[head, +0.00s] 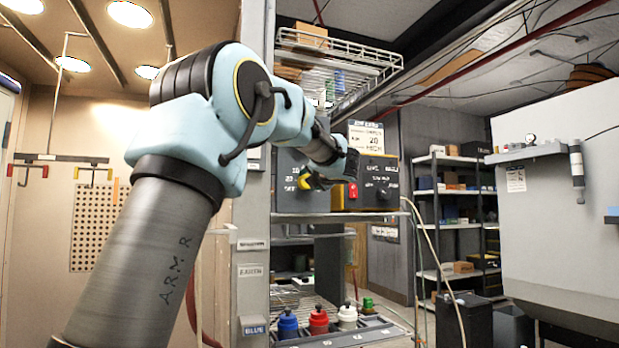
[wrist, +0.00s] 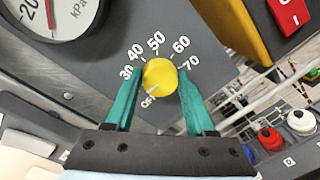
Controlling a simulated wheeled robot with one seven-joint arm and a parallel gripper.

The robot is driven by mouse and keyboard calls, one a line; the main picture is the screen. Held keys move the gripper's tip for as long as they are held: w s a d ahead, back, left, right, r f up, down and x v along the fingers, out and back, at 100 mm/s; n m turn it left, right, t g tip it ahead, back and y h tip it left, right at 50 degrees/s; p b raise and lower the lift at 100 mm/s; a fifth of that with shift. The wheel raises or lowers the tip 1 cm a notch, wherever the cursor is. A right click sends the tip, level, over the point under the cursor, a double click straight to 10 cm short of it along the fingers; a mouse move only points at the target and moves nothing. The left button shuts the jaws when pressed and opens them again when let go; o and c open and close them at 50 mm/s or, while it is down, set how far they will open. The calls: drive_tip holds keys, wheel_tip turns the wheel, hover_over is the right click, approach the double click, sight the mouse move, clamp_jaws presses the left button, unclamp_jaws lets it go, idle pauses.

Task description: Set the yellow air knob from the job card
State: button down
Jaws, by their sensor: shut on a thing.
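The yellow air knob (wrist: 160,74) sits on a grey panel in the wrist view. White marks 30, 40, 50, 60 and 70 arc around its far side, with OFF at its near lower left. A faint pale line on the knob seems to point toward OFF. My gripper (wrist: 160,82) has one teal finger on each side of the knob and is shut on it. In the head view my gripper (head: 318,180) is at the dark control box, and a bit of yellow shows there.
A round kPa gauge (wrist: 55,15) lies left of the knob. A red switch (wrist: 288,14) is on a dark panel with a yellow side at the right. Below the box, blue (head: 287,325), red (head: 318,321) and white (head: 347,317) bottles stand on a rack.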

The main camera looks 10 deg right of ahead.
idle(0.4)
drive_tip(key=shift+c, duration=1.2)
unclamp_jaws()
drive_tip(key=shift+s, duration=0.1)
drive_tip(key=s+d+b, duration=0.1)
drive_tip(key=s+b, duration=0.2)
drive_tip(key=s, duration=0.7)
drive_tip(key=shift+s+r, duration=0.2)
drive_tip(key=shift+s, duration=0.1)
